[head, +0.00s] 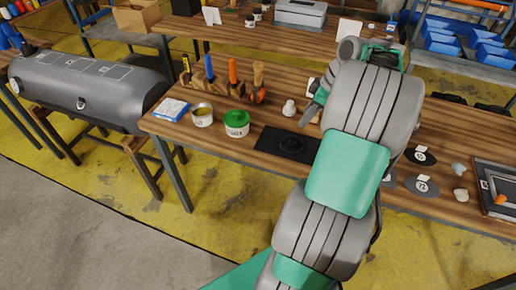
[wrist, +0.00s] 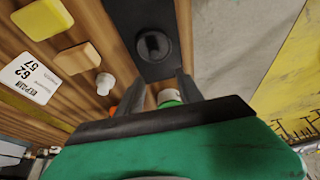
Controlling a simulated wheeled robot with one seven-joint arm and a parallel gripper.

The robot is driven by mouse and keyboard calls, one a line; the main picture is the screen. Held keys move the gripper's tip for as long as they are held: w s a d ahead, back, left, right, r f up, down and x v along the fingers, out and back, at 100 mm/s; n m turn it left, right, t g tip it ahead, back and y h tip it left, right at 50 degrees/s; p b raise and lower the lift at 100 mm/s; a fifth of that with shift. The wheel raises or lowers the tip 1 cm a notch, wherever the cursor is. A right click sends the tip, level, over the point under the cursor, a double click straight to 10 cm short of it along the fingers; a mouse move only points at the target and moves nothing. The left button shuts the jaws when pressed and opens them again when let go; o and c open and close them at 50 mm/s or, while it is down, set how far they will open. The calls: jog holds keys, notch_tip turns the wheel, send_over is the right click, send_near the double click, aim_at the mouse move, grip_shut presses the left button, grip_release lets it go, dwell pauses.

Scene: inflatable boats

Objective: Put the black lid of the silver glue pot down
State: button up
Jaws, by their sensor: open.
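The black lid (head: 291,144) lies on a dark mat (head: 265,138) on the workbench; the lid also shows near the top of the wrist view (wrist: 153,46). The silver glue pot (head: 203,118) stands uncovered to the left, with yellowish contents showing. My gripper (wrist: 161,82) is open, with nothing seen between its fingers, and the lid lies apart from the fingertips. In the head view my arm hides part of the gripper.
A pot with a green lid (head: 237,123) stands between the silver pot and the mat. A white knob-shaped piece (head: 289,108) and a tool rack (head: 226,88) are behind. Dark oval patches (head: 421,186) lie right of my arm. The bench's front edge is close to the mat.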

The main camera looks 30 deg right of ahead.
jog(key=w+a+r+m, duration=0.1)
jog(key=w+a, duration=0.1)
jog(key=a, duration=0.5)
jog(key=w+a+r+m, duration=0.1)
jog(key=w+a+r, duration=0.1)
jog(key=a, duration=0.5)
jog(key=s+a+f+m+h, duration=0.1)
jog(key=s+a+m, duration=0.1)
jog(key=s+a, duration=0.3)
jog(key=s+a+f+m+h, duration=0.1)
jog(key=s+a, duration=0.5)
jog(key=a, duration=0.7)
jog(key=shift+s+a+f+m+h, duration=0.35)
jog(key=shift+f+m, duration=0.25)
jog(key=shift+m, duration=0.4)
jog(key=shift+d, duration=0.1)
jog(key=shift+d, duration=0.1)
